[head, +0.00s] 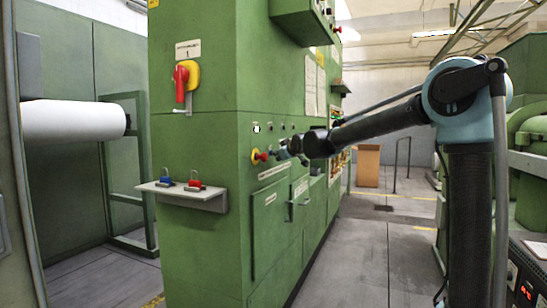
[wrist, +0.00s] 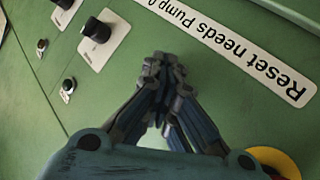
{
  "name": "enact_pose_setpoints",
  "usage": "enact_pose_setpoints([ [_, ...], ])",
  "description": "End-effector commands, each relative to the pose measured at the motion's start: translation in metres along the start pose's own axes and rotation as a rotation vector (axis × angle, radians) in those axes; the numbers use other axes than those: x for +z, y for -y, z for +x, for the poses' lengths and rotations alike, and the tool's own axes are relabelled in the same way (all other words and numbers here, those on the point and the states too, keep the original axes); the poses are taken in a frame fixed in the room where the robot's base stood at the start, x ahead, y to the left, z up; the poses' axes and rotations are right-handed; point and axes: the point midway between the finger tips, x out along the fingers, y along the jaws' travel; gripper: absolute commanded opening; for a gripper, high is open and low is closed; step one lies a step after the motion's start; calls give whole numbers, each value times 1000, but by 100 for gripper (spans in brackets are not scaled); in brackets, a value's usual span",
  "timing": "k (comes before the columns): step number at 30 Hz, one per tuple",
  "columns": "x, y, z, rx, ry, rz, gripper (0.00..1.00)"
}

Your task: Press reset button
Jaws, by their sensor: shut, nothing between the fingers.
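The green machine's control panel (head: 268,190) carries small buttons and knobs. In the wrist view my gripper (wrist: 163,65) is shut and empty in front of the green panel. A white label (wrist: 245,48) reading "Reset needs Pump", cut off, lies just beyond its fingertips. Two small dark round buttons (wrist: 68,86) and (wrist: 41,46) and a black knob (wrist: 97,30) on a white plate are left of the fingers. Which one is the reset button I cannot tell. In the head view my gripper (head: 282,154) is at the panel, partly hiding it. Contact cannot be told.
A red emergency stop (head: 259,156) on a yellow disc is close beside my gripper; its yellow disc (wrist: 277,161) shows in the wrist view. A red-yellow rotary switch (head: 184,78) and a shelf (head: 182,195) with two padlocks are to the left. The aisle floor (head: 360,245) is clear.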

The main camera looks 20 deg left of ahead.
Motion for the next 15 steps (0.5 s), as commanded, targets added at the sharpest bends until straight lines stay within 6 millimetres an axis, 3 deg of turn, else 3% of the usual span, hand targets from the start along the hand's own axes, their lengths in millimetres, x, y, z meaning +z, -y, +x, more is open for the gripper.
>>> enact_pose_setpoints([
  [15,7,-7,-10,0,0,1,0],
])
